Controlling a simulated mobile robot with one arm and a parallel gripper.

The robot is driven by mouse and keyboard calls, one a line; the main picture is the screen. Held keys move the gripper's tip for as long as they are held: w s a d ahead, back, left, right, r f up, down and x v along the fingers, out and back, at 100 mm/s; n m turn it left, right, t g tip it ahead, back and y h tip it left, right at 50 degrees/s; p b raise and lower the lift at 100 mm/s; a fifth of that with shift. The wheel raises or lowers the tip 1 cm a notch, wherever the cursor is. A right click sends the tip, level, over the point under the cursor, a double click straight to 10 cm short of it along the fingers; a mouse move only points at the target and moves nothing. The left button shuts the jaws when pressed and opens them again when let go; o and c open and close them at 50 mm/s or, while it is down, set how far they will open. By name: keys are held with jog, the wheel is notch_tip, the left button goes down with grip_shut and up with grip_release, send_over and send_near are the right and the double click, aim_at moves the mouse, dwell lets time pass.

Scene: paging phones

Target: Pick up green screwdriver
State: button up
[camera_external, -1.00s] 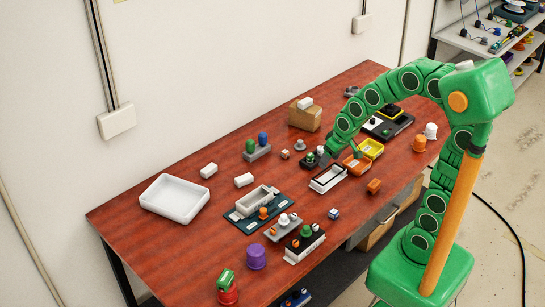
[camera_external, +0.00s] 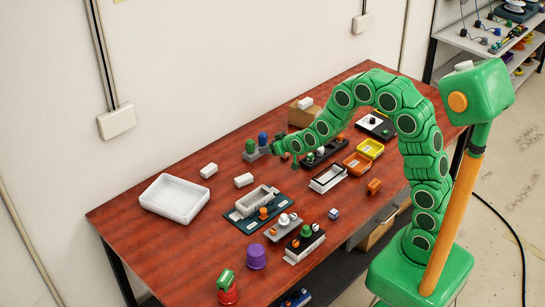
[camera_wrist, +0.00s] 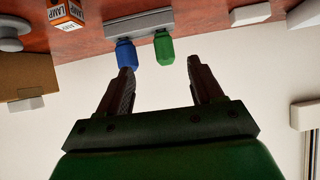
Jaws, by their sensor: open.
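The green screwdriver (camera_external: 250,146) shows as an upright green handle in a small grey holder (camera_external: 250,156) near the wall side of the table. A blue handle (camera_external: 263,138) stands beside it in the same holder. In the wrist view the green handle (camera_wrist: 164,47) is just beyond my fingertips, roughly between them, with the blue handle (camera_wrist: 126,54) close to the left finger. My gripper (camera_wrist: 161,65) is open and empty. In the external view my gripper (camera_external: 277,149) is just right of the holder. The screwdriver's shaft is hidden.
A cardboard box (camera_external: 299,116) stands behind my arm. A white tray (camera_external: 174,198) is at the left. The wall runs close behind the table.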

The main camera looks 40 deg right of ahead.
aim_at(247, 141)
jog(key=w+f+t, duration=0.1)
jog(key=w+f, duration=0.1)
jog(key=w, duration=0.1)
jog(key=w+f+t, duration=0.1)
jog(key=w, duration=0.1)
jog(key=shift+w+a+t, duration=0.15)
jog(key=shift+t, duration=0.15)
jog(key=shift+r+x, duration=0.1)
jog(key=shift+x, duration=1.8)
jog(key=shift+r+x, duration=0.15)
jog(key=shift+x, duration=1.75)
jog(key=shift+w+a, duration=0.1)
jog(key=shift+a, duration=0.05)
jog(key=c, duration=1.1)
jog(key=shift+o, duration=0.2)
jog(key=shift+r, duration=0.1)
jog(key=shift+r, duration=0.6)
jog(key=s+d+r, duration=0.1)
jog(key=s+r, duration=1)
jog(key=s, duration=0.3)
jog(key=shift+r, duration=0.35)
